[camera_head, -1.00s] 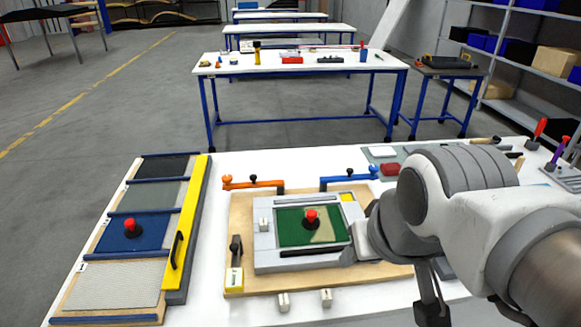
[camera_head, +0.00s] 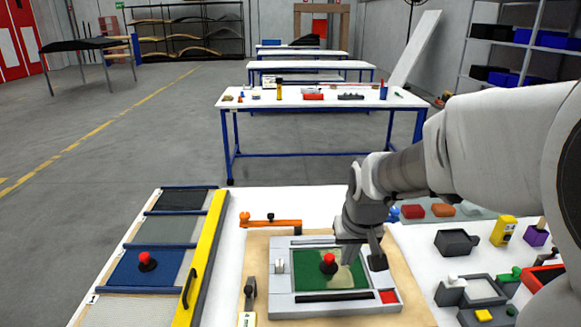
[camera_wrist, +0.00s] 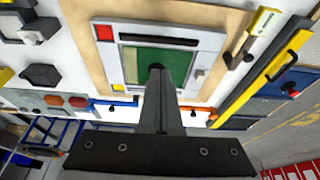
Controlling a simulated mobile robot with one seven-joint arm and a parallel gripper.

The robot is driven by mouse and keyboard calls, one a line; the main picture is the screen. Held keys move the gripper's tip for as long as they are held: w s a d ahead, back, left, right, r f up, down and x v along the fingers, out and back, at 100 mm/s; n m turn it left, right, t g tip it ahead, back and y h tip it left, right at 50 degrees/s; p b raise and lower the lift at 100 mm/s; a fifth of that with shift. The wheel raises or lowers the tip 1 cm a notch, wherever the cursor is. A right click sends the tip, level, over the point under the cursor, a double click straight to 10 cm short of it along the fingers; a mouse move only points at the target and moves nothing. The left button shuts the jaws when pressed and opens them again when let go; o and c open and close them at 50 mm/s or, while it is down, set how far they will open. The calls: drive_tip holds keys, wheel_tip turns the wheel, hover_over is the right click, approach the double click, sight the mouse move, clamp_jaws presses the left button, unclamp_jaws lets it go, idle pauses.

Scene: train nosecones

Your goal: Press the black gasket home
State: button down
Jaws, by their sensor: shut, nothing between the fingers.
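The black gasket (camera_head: 333,296) is a thin dark strip along the front side of a light grey frame (camera_head: 283,306). It also shows in the wrist view (camera_wrist: 160,40) as a dark bar along the frame's upper side. I cannot tell how deep it sits. The frame holds a green and tan panel (camera_head: 305,275) with a red knob (camera_head: 328,262). My gripper (camera_head: 347,256) is shut and empty, pointing down over the panel's back right part, apart from the gasket. In the wrist view its fingers (camera_wrist: 157,76) are together. Contact with the panel cannot be told.
The frame lies on a wooden board (camera_head: 256,262). A rack with a yellow bar (camera_head: 205,265) is at left. Grey holders (camera_head: 456,242) and other parts crowd the right.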

sight(335, 294)
drive_tip(key=w+f, duration=0.3)
drive_tip(key=shift+f, duration=0.15)
idle(0.3)
drive_tip(key=x, duration=0.8)
drive_tip(key=s+x, duration=0.1)
drive_tip(key=x, duration=0.3)
drive_tip(key=shift+f, duration=1)
